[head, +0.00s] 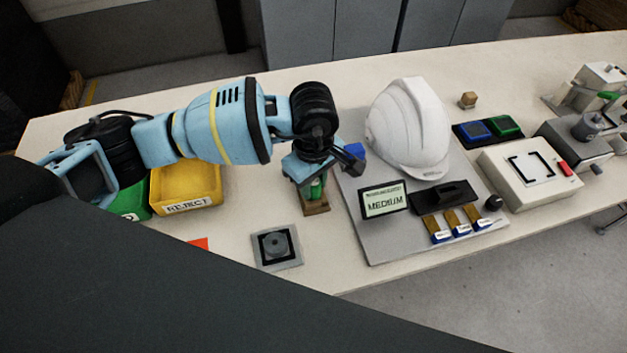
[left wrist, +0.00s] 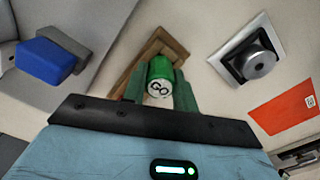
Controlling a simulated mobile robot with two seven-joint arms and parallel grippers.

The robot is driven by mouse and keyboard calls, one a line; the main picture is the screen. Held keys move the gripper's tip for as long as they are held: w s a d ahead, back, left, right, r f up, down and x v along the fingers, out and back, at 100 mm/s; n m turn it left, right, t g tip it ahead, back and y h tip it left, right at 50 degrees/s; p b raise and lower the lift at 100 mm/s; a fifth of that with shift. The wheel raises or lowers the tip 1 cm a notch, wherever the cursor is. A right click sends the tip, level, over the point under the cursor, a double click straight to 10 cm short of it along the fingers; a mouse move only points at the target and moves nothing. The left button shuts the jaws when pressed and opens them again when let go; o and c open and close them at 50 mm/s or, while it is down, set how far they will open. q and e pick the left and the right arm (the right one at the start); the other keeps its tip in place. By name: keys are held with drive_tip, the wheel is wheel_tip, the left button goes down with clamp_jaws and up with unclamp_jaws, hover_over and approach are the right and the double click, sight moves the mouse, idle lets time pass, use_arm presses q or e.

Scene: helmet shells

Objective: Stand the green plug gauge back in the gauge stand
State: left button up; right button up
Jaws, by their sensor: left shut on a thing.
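The green plug gauge (head: 315,189) is held upright in my left gripper (head: 314,180), directly over the wooden gauge stand (head: 316,209). In the left wrist view the gauge's round end (left wrist: 159,88) reads "GO" and sits between the two green fingers of my left gripper (left wrist: 160,92), which is shut on it. The brown stand (left wrist: 140,62) shows behind the gauge there. The gauge's lower end is hidden, so I cannot tell how deep it sits in the stand. My right gripper is not in view.
A grey board with a white helmet shell (head: 408,130) and a "MEDIUM" display (head: 384,201) lies just right of the stand. A grey square fixture (head: 277,247) is in front left. The yellow reject bin (head: 186,186) stands left. An orange-red patch (left wrist: 285,107) lies on the table.

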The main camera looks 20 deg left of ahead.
use_arm(q)
drive_tip(key=o, duration=0.9)
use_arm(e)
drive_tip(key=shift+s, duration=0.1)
use_arm(q)
wheel_tip(320, 180, up, 7)
drive_tip(key=shift+f, duration=0.2)
drive_tip(key=shift+r, duration=0.6)
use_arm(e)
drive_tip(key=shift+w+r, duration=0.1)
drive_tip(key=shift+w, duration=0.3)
